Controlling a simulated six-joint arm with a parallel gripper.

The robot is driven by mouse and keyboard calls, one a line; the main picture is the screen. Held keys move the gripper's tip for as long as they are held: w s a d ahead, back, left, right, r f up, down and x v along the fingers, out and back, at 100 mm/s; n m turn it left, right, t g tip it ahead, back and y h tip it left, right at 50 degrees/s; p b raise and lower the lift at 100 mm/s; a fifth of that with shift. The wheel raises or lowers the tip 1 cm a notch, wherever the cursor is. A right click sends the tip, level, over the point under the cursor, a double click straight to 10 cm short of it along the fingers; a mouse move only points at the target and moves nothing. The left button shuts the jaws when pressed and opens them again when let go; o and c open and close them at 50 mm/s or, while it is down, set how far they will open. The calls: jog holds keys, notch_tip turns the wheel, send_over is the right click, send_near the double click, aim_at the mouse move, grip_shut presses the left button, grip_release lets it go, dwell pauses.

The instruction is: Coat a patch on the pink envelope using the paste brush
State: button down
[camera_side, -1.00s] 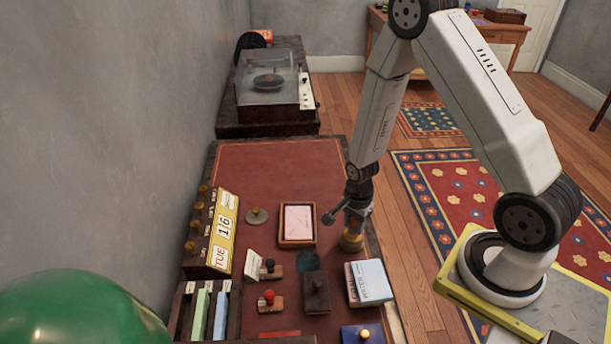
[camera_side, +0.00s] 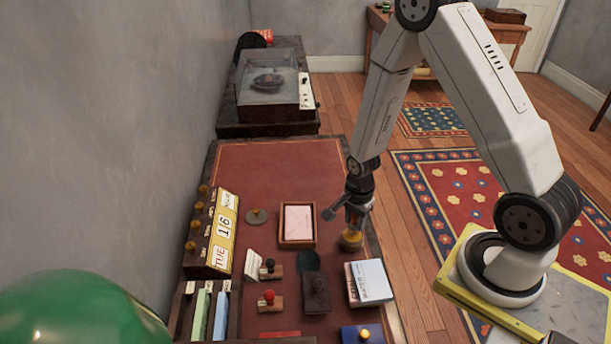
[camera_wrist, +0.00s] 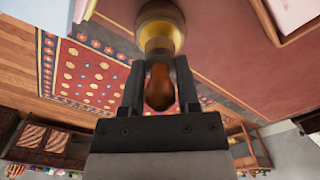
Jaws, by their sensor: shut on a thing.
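The pink envelope (camera_side: 298,219) lies in a shallow wooden tray (camera_side: 282,240) on the red desk top. The tray's corner also shows at the top right of the wrist view (camera_wrist: 300,30). My gripper (camera_side: 353,223) points down at the desk's right edge, to the right of the tray. It is shut on the orange-brown handle of the paste brush (camera_wrist: 159,88). A brass-coloured round pot (camera_side: 351,241) stands directly below; it also shows in the wrist view (camera_wrist: 161,28). The bristles are hidden, so I cannot tell how deep they are in the pot.
White books (camera_side: 370,283) and a dark wooden block (camera_side: 316,292) lie nearer the camera. Stamps (camera_side: 269,301) and a yellow calendar (camera_side: 224,230) are on the left. The far desk top (camera_side: 280,165) is clear.

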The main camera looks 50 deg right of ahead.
jog(key=shift+r, duration=2.7)
jog(key=w+a+r+n, duration=0.7)
jog(key=w+r+n, duration=0.1)
jog(key=n, duration=1)
jog(key=shift+a+r, duration=0.3)
jog(key=shift+r, duration=0.3)
jog(key=shift+f, duration=0.15)
jog(key=w+d+f, duration=0.1)
jog(key=w+f, duration=0.2)
jog(key=f, duration=0.6)
jog(key=shift+w+d+f, duration=0.15)
jog(key=shift+d+f, duration=0.05)
jog(key=shift+f, duration=0.2)
jog(key=shift+f, duration=0.1)
